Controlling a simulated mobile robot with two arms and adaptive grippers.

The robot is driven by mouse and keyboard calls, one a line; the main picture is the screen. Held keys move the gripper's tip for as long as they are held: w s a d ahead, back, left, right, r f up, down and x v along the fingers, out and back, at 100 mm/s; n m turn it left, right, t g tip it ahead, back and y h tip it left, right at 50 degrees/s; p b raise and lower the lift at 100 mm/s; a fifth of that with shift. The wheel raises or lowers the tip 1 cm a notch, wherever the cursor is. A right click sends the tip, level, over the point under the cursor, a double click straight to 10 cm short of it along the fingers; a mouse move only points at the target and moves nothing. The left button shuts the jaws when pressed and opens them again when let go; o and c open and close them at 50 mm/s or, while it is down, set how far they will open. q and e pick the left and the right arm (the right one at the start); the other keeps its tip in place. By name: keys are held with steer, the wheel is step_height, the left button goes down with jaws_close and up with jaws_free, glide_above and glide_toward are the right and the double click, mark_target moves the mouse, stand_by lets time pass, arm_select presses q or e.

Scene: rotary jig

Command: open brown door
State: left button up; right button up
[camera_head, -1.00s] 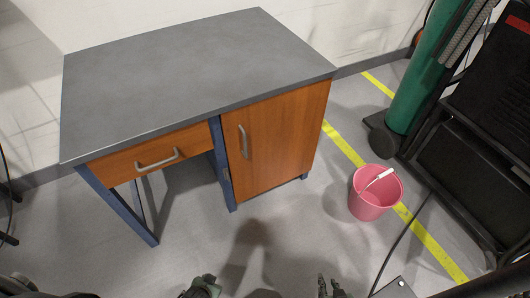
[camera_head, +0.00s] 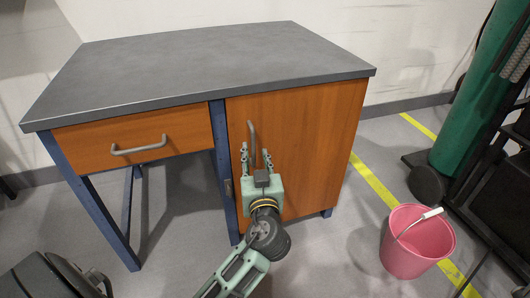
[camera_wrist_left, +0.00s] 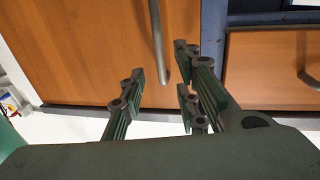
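The brown door (camera_head: 298,150) is the orange-brown wooden front on the right side of the desk. It looks closed. Its grey vertical bar handle (camera_head: 251,132) is near the door's left edge; it also shows in the left wrist view (camera_wrist_left: 156,40). My left gripper (camera_head: 256,158) is in front of the door at the lower part of the handle. Its fingers are open, and in the left wrist view the handle's lower end shows between the fingertips (camera_wrist_left: 160,72). I cannot tell whether they touch it. My right gripper is out of view.
A drawer (camera_head: 135,140) with a grey handle is left of the door, under the grey desktop (camera_head: 200,70). A pink bucket (camera_head: 412,250) stands on the floor to the right of the desk. A green cylinder (camera_head: 475,100) and dark rack are farther right.

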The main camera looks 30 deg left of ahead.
mark_target(254, 143)
arm_select(q)
steer(key=b+x, duration=0.1)
steer(key=x, duration=0.6)
steer(key=shift+w+a, duration=0.2)
steer(key=shift+a, duration=0.05)
jaws_close()
stand_by(0.3)
